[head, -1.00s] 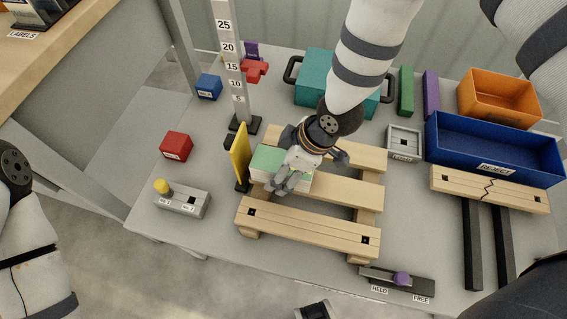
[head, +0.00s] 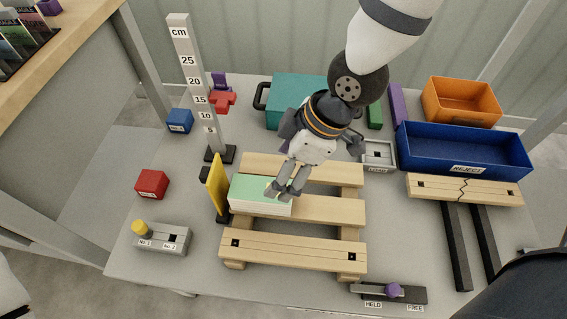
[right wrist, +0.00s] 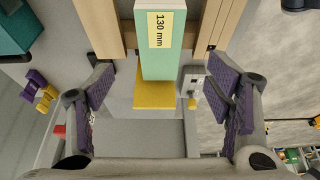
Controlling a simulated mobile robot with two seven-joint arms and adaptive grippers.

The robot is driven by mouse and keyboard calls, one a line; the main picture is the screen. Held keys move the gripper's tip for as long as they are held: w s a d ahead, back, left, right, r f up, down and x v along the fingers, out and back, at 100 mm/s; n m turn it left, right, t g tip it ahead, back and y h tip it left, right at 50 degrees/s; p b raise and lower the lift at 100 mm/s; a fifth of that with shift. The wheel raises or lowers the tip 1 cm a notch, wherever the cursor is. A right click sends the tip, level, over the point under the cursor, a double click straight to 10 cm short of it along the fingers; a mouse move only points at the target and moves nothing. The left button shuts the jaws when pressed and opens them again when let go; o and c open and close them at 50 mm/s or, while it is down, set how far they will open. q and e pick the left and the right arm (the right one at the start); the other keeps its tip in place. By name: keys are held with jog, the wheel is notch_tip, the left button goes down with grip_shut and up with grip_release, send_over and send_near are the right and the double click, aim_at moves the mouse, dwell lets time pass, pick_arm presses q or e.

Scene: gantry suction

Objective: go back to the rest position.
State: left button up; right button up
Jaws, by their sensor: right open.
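My right gripper (head: 280,192) comes in from the top right in the head view. It is open and empty, above the right end of a pale green-and-white block (head: 250,193). The block lies on the wooden slatted stand (head: 330,208), against a yellow upright plate (head: 216,187). In the right wrist view, the open fingers (right wrist: 160,95) show on both sides, apart from the block (right wrist: 170,65) with its "130 mm" label. The yellow plate (right wrist: 160,94) is at the block's end. My left gripper is out of view.
A tall centimetre scale (head: 195,85) stands behind the yellow plate. A teal case (head: 292,98) is behind my right gripper. Blue (head: 468,158) and orange (head: 460,105) bins stand at right. A grey fixture (head: 162,238) with a yellow knob is front left.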

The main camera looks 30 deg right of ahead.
jog(key=s+f+m+g+p, duration=0.1)
jog(key=s+f+m, duration=0.1)
jog(key=s, duration=0.2)
jog(key=s+d+f+m+p, duration=0.1)
jog(key=s+f+m, duration=0.1)
jog(key=s, duration=0.2)
jog(key=s+d+f+m+g+h+p, duration=0.1)
jog(key=s+f+m, duration=0.1)
jog(key=s, duration=0.3)
jog(key=shift+s+f+g, duration=0.1)
jog(key=shift+f+g, duration=0.2)
jog(key=shift+f, duration=0.2)
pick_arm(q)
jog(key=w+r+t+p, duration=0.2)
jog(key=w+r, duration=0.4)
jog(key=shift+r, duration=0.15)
pick_arm(e)
jog(key=s+d+f+m+g+h, duration=0.1)
jog(key=s+d+m, duration=0.1)
jog(key=s, duration=0.6)
jog(key=s+d+f+m+g+h, duration=0.1)
jog(key=s+d+f+m, duration=0.1)
jog(key=s, duration=0.6)
jog(key=shift+s+d+m+h, duration=0.3)
jog(key=shift+d+m+h, duration=0.1)
jog(key=shift+d+m, duration=0.35)
